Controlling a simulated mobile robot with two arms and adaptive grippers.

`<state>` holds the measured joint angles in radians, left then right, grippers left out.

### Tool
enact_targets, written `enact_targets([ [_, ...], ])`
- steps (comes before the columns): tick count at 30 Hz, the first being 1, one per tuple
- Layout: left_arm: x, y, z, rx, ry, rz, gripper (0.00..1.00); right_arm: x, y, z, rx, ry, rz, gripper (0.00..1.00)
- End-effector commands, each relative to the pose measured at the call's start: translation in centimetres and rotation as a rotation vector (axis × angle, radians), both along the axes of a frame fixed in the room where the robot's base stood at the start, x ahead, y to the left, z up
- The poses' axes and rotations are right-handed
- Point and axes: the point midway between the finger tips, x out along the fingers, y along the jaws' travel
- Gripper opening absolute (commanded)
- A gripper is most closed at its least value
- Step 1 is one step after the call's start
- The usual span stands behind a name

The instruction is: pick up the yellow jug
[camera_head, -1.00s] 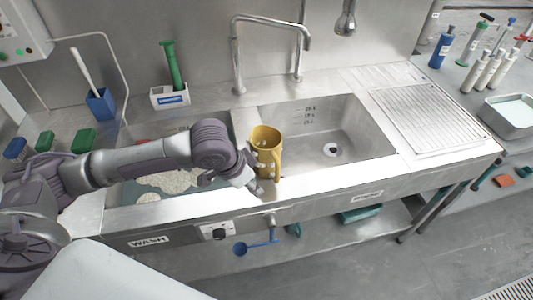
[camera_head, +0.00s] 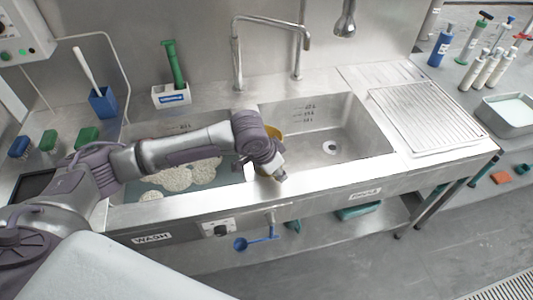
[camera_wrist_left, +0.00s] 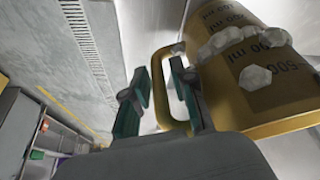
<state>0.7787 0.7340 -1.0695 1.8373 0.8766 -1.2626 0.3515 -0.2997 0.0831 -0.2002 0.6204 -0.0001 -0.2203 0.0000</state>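The yellow jug (camera_head: 274,131) stands at the divider between the two sink basins. In the head view my left arm hides most of it, leaving part of its rim in sight. In the left wrist view the jug (camera_wrist_left: 262,85) fills the upper right, with dark millilitre markings and pale foam on its side. Its yellow handle (camera_wrist_left: 163,110) lies between the two green-padded fingers of my left gripper (camera_wrist_left: 159,75). The fingers are apart and look clear of the handle. In the head view this gripper (camera_head: 277,177) is at the sink's front edge. My right gripper is out of view.
The left basin holds water and foam (camera_head: 172,179); the right basin (camera_head: 330,140) is empty. A tap (camera_head: 238,60) rises behind the divider. A blue-handled valve (camera_head: 255,242) sits below the front edge. A ribbed drainboard (camera_head: 425,115) lies to the right.

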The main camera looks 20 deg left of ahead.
Motion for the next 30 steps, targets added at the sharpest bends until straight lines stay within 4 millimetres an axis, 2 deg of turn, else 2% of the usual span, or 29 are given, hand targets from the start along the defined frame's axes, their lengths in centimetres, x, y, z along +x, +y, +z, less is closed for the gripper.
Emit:
enact_targets([
  [1,0.0,0.0,0.0,0.000,0.000,0.000,0.15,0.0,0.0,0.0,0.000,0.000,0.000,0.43],
  [4,0.0,0.0,0.0,0.000,0.000,0.000,0.00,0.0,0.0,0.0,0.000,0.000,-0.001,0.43],
  [20,0.0,0.0,0.4,-0.002,-0.002,0.000,0.00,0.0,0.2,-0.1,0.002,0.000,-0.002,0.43],
  [25,0.1,0.0,2.1,-0.003,-0.004,0.000,0.00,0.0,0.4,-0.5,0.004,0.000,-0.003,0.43],
  [29,0.1,0.0,4.4,-0.003,-0.007,-0.001,0.00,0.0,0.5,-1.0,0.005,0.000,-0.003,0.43],
  [30,0.1,-1.3,4.7,-0.006,-0.004,-0.007,0.00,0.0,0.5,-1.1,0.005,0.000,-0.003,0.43],
])
